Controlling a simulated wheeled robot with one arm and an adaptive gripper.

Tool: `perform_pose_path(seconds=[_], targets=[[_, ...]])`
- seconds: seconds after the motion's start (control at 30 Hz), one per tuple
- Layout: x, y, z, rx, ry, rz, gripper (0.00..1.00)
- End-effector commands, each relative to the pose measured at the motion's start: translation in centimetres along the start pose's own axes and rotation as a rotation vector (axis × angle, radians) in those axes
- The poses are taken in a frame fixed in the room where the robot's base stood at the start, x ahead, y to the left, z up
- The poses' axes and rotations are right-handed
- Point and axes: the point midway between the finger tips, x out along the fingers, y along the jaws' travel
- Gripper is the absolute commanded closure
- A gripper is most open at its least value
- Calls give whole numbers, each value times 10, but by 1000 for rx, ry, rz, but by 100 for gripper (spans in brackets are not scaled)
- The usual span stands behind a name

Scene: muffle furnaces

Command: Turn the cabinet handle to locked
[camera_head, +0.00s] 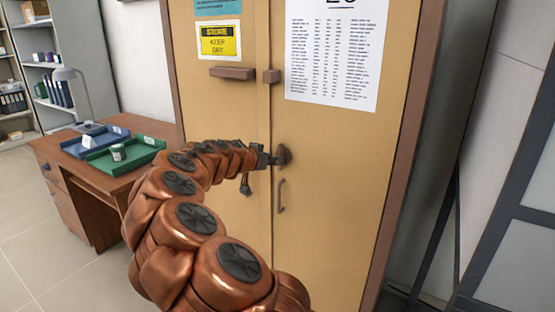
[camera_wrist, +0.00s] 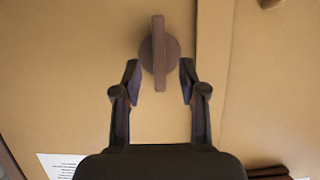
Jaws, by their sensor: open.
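The cabinet (camera_head: 335,185) is tan with two doors and a brown frame. Its dark brown turn handle (camera_head: 284,155) sits on the right door, near the seam between the doors. In the wrist view the handle (camera_wrist: 159,50) is a bar on a round base, and the bar stands upright in that picture. My gripper (camera_head: 270,158) is at the handle in the head view and partly covers it. In the wrist view my gripper (camera_wrist: 159,72) is open, one finger on each side of the bar's lower end, with visible gaps. Contact with the door cannot be told.
A fixed pull (camera_head: 281,197) is below the turn handle. A brown block (camera_head: 232,73) and a smaller one (camera_head: 271,76) stick out above. A wooden desk (camera_head: 85,165) with blue and green trays stands left. A dark-framed panel (camera_head: 515,200) is at right.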

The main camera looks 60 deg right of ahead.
Motion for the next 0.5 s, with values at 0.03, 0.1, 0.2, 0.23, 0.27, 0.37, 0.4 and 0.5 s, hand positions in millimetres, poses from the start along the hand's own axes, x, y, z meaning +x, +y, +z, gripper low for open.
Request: perform_pose_path(seconds=[0.03, 0.1, 0.2, 0.23, 0.27, 0.37, 0.4, 0.5], targets=[[8, 1, 0, 0, -2, 3, 58], [17, 2, -1, 0, -2, 4, 58], [27, 2, -1, -1, 0, 4, 58], [29, 2, -1, -1, 0, 4, 58], [32, 1, -1, -1, 0, 3, 58], [38, 1, 0, -1, -1, 2, 58], [39, 1, 0, -1, -1, 2, 58], [41, 1, 0, -1, -1, 1, 58]])
